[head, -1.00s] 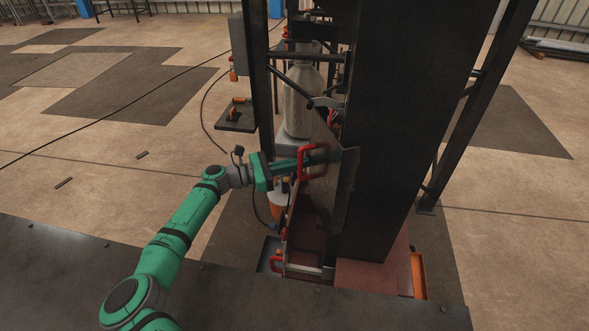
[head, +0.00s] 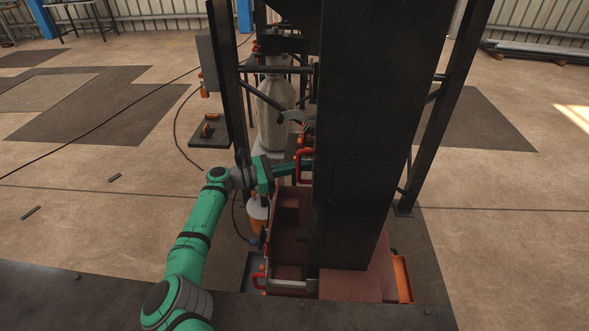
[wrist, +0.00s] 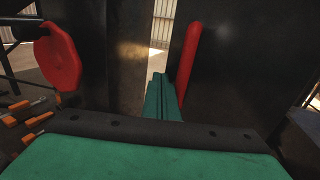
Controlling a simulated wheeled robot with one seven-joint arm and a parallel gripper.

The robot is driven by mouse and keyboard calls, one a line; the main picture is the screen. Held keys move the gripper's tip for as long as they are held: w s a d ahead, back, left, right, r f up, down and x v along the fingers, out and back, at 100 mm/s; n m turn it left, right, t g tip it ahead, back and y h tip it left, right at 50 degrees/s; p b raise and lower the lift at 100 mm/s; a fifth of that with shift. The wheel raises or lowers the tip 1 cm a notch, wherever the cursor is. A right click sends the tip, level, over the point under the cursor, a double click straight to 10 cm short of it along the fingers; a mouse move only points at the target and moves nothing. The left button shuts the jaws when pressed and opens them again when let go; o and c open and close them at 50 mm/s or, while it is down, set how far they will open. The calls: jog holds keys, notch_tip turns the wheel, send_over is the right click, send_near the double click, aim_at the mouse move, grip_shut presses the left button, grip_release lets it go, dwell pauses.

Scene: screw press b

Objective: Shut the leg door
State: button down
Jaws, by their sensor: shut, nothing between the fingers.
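The leg door (wrist: 235,70) is a dark panel with an upright red bar handle (wrist: 189,52), right of centre in the wrist view. A light gap shows left of its edge, so it looks not flush there. In the head view the red handle (head: 299,163) shows at the left edge of the dark press leg (head: 365,140); most of the door is hidden behind the leg. My gripper (wrist: 160,85) is shut and empty, its green fingers just left of the handle. In the head view my gripper (head: 304,168) reaches the handle; contact cannot be told.
A red knob (wrist: 58,55) is at left in the wrist view, with orange-handled tools (wrist: 22,115) below. A grey cylinder (head: 275,110) stands behind my gripper. A red-handled drawer or tray (head: 285,284) sits low at the leg. The floor at left is mostly open.

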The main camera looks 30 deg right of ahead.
jog(key=shift+s+d, duration=0.1)
jog(key=shift+d, duration=0.35)
jog(key=shift+d, duration=0.1)
